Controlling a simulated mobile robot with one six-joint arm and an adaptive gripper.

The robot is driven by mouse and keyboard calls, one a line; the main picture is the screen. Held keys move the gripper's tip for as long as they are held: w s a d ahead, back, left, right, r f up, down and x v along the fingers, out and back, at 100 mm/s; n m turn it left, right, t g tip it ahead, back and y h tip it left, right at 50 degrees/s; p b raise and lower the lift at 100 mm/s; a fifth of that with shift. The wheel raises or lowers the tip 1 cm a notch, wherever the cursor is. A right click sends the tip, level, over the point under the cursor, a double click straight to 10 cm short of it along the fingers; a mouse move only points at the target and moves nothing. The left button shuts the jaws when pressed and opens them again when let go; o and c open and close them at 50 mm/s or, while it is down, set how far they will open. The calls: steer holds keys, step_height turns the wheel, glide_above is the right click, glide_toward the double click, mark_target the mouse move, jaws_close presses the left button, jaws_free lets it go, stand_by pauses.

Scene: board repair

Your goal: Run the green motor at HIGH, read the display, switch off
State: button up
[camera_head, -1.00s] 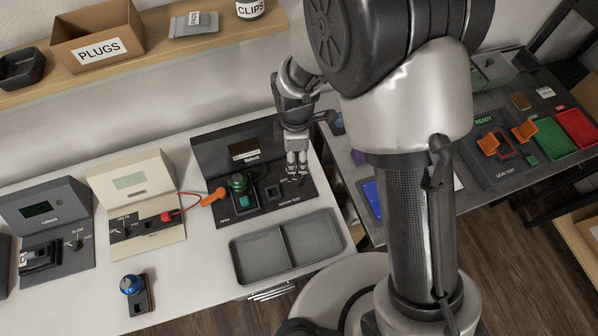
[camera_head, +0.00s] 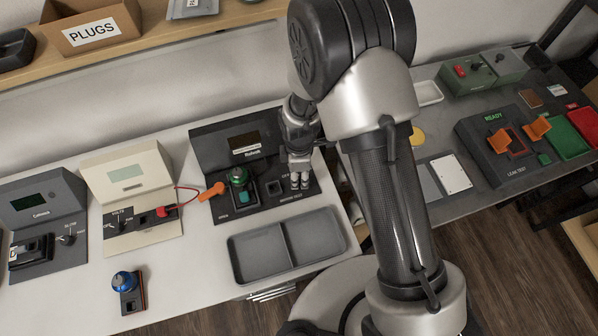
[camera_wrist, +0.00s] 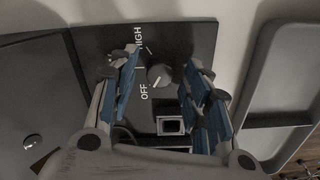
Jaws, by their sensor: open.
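The green motor (camera_head: 239,177) sits upright in the dark motor test station (camera_head: 262,207), left of my gripper. The station's display (camera_head: 244,143) looks dark, with no readable value. My gripper (camera_head: 299,184) is at the right end of the station and hides its dial in the head view. In the wrist view my gripper (camera_wrist: 165,95) is open, its blue-padded fingers on either side of the round grey dial (camera_wrist: 160,76). The dial lies between the OFF and HIGH labels; its white mark seems to lean toward OFF. Contact with the dial cannot be told.
A grey two-part tray (camera_head: 284,280) lies in front of the station. An orange-handled lead (camera_head: 212,191) lies at its left, near a cream meter (camera_head: 130,185). A blue motor (camera_head: 125,283) stands on the table's front part. A leak tester (camera_head: 497,150) is on the right bench.

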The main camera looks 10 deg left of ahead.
jaws_close()
stand_by(0.4)
